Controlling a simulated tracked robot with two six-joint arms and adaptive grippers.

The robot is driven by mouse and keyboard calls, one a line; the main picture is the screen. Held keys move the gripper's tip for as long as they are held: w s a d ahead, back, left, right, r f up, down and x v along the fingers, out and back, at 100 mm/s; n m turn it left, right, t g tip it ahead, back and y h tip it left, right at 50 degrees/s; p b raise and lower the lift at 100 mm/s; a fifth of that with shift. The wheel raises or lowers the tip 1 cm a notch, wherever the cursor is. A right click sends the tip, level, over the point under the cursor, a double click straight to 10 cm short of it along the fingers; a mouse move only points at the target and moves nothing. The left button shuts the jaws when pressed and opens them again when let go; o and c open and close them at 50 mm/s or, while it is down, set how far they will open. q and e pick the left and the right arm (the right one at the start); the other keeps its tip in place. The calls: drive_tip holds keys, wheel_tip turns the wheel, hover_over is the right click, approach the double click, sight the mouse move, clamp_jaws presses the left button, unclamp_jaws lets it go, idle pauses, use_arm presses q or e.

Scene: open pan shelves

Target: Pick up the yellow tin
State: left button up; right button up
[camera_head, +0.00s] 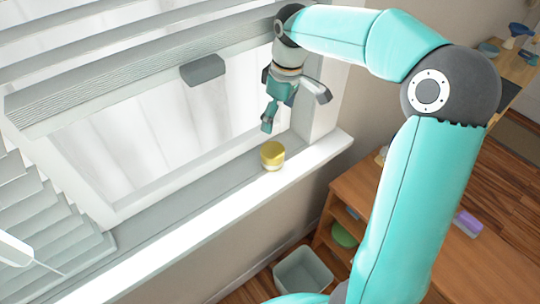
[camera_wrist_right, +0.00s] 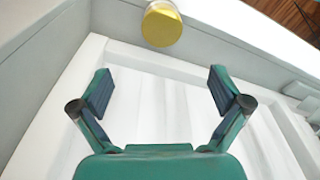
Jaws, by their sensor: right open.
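The yellow tin (camera_head: 272,155) is a small round tin with a yellow top and paler sides. It stands on the grey window sill near its right end. In the right wrist view the tin (camera_wrist_right: 162,26) shows at the top, beyond the fingertips. My right gripper (camera_head: 280,110) hangs just above and behind the tin in the head view. In the wrist view the right gripper (camera_wrist_right: 162,85) has its fingers wide apart with nothing between them. The tin is apart from the fingers. My left gripper is not in view.
The window sill (camera_head: 190,185) is bare left of the tin, with a white front ledge (camera_head: 200,228). Slatted blinds (camera_head: 140,80) hang over the window. The window's side frame (camera_head: 325,100) is close to the right gripper. A wooden shelf (camera_head: 350,190) and grey bin (camera_head: 302,270) stand below.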

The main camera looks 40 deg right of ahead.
sight(273, 150)
drive_tip(key=f, duration=0.8)
drive_tip(key=shift+w+a+f, duration=0.1)
drive_tip(key=shift+w+f, duration=0.2)
drive_tip(key=shift+w, duration=0.1)
drive_tip(key=f, duration=0.1)
drive_tip(key=f+p, duration=0.1)
drive_tip(key=f, duration=0.2)
drive_tip(key=shift+a+f+p, duration=0.15)
drive_tip(key=shift+a+p, duration=0.1)
drive_tip(key=shift+p, duration=0.1)
drive_tip(key=shift+w+f, duration=0.15)
drive_tip(key=shift+f, duration=0.35)
drive_tip(key=c, duration=1.4)
drive_tip(key=shift+r, duration=0.1)
